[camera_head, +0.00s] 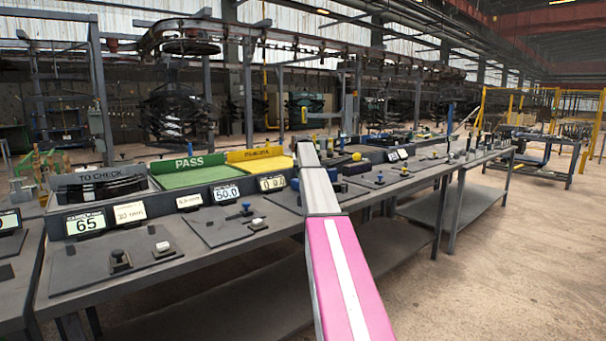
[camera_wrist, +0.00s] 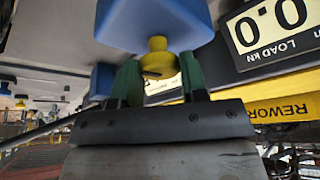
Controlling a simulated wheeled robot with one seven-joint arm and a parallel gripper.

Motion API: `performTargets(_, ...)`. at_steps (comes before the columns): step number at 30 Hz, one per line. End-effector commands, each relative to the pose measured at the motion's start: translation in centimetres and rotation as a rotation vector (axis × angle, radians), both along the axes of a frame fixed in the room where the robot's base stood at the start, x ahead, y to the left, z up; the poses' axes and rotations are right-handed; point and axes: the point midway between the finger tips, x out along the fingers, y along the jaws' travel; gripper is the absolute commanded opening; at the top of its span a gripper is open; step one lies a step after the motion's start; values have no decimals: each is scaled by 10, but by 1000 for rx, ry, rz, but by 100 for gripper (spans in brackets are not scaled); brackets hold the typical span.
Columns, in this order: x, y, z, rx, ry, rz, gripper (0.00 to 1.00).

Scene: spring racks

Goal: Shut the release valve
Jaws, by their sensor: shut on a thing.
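In the wrist view, which looks upside down, a blue block (camera_wrist: 155,22) has a short yellow stem or knob (camera_wrist: 158,57) on it. I take this to be the release valve, though no label on it can be read. My gripper (camera_wrist: 160,72) has its dark green fingers on both sides of the yellow part and is shut on it. The exact contact is partly hidden between the fingers. In the head view my pink and grey arm reaches over the bench, and the fingertips and the held part are hidden behind it.
A load display (camera_wrist: 270,28) stands close beside the valve, near the yellow rework tray (camera_head: 258,155). A second blue block (camera_wrist: 102,82) is near the fingers. The green pass tray (camera_head: 190,174) and several small knobs sit on the grey bench (camera_head: 240,243). Floor at right is open.

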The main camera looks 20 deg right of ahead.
Motion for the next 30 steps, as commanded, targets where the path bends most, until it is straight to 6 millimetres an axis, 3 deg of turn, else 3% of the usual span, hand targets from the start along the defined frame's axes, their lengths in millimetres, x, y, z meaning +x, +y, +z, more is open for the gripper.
performTargets(9,0,0,1,-1,-1,-101,16)
performTargets(24,0,0,1,1,0,-117,16)
performTargets(25,0,0,1,1,0,-117,50)
performTargets(26,0,0,1,1,0,-117,59)
performTargets(27,0,0,1,0,0,-116,64)
performTargets(30,0,0,0,0,0,-116,64)
